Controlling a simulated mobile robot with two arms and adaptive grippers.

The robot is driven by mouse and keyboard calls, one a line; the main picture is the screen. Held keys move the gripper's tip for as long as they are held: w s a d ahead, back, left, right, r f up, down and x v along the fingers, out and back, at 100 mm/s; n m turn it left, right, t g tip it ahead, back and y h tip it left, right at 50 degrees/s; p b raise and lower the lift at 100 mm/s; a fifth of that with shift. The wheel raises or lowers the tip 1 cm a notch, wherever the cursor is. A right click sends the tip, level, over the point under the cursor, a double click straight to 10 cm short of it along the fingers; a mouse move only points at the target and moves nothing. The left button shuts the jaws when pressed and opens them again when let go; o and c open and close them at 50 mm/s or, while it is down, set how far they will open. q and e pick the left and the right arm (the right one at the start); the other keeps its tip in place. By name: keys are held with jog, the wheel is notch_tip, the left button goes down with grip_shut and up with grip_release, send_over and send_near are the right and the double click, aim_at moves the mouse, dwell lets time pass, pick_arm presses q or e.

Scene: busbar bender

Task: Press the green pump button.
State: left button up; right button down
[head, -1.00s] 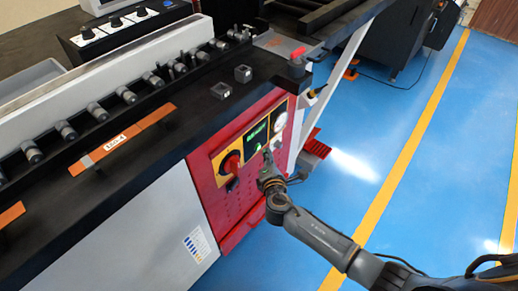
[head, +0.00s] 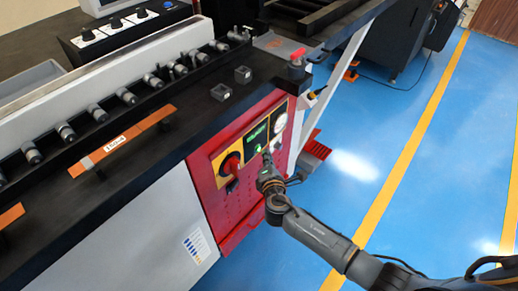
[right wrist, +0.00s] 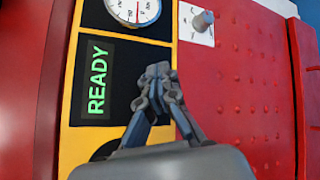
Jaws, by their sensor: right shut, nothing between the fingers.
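The green pump button (head: 258,149) shows as a small green spot on the control panel, just left of my right gripper's fingertips in the head view. My right gripper (head: 266,158) is shut and empty, pointing at the panel. In the right wrist view the closed fingertips (right wrist: 158,76) lie in front of the dark panel beside the green READY display (right wrist: 97,80). The button cannot be made out there; the fingers may cover it. I cannot tell whether the tips touch it. My left gripper is not in view.
A round gauge (head: 280,123) is to the right. A small grey toggle (right wrist: 203,20) stands out near the gauge. The blue floor (head: 400,85) right of the machine is mostly open.

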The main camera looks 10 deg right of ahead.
dwell(0.5)
jog(key=shift+w+a, duration=0.25)
jog(key=shift+w, duration=0.1)
jog(key=shift+w+a+b, duration=0.3)
jog(key=shift+w, duration=0.05)
dwell(0.7)
dwell(0.4)
jog(key=shift+s+d, duration=0.55)
jog(key=shift+s, duration=0.15)
jog(key=shift+p, duration=0.3)
jog(key=s+d, duration=0.1)
jog(key=s, duration=0.1)
jog(key=s+d+p, duration=0.1)
jog(key=s+d, duration=0.1)
